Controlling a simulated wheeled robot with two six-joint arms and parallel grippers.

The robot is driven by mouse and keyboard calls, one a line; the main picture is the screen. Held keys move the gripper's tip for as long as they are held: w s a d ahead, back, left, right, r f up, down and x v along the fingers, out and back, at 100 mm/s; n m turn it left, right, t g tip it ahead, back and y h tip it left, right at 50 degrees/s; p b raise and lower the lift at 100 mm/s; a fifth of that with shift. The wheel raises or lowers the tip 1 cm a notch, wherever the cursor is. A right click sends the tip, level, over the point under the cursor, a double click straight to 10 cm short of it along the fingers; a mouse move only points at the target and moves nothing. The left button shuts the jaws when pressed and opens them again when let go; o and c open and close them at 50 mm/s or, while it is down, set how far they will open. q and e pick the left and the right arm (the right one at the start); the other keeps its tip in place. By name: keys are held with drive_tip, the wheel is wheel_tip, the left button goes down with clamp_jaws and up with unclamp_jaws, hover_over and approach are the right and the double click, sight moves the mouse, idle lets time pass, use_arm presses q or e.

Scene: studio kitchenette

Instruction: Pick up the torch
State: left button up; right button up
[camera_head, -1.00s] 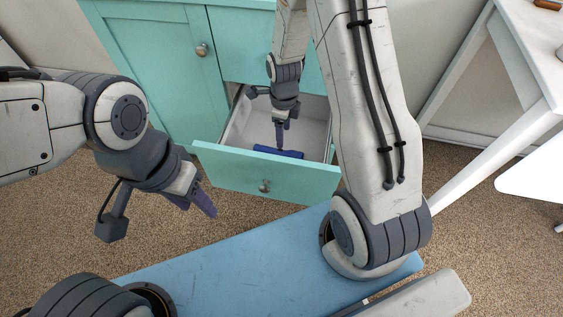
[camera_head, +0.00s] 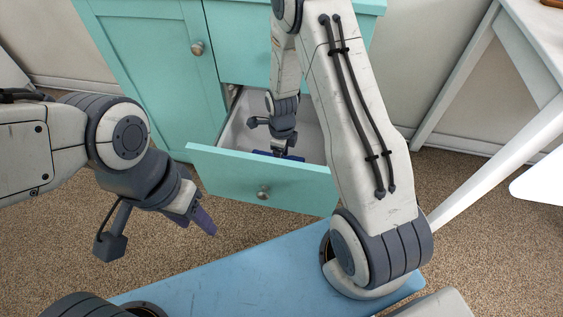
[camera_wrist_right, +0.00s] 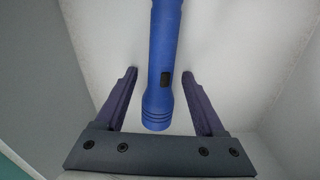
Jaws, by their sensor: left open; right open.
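The torch (camera_wrist_right: 161,60) is blue with a dark switch. In the right wrist view it lies in the white drawer, its wide end between the two fingers of my right gripper (camera_wrist_right: 159,80). The gripper is open, with a gap on each side of the torch. In the head view a small part of the torch (camera_head: 294,158) shows behind the drawer front, and my right gripper (camera_head: 278,152) is down inside the drawer, its fingertips hidden. My left gripper (camera_head: 207,225) hangs empty in front of the cabinet, away from the torch.
The open drawer (camera_head: 265,185) has a teal front with a round knob and stands out from the teal cabinet (camera_head: 150,80). Its walls surround my right gripper closely. A white table (camera_head: 510,110) stands at the right.

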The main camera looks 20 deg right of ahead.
drive_tip(key=shift+r, duration=0.1)
clamp_jaws()
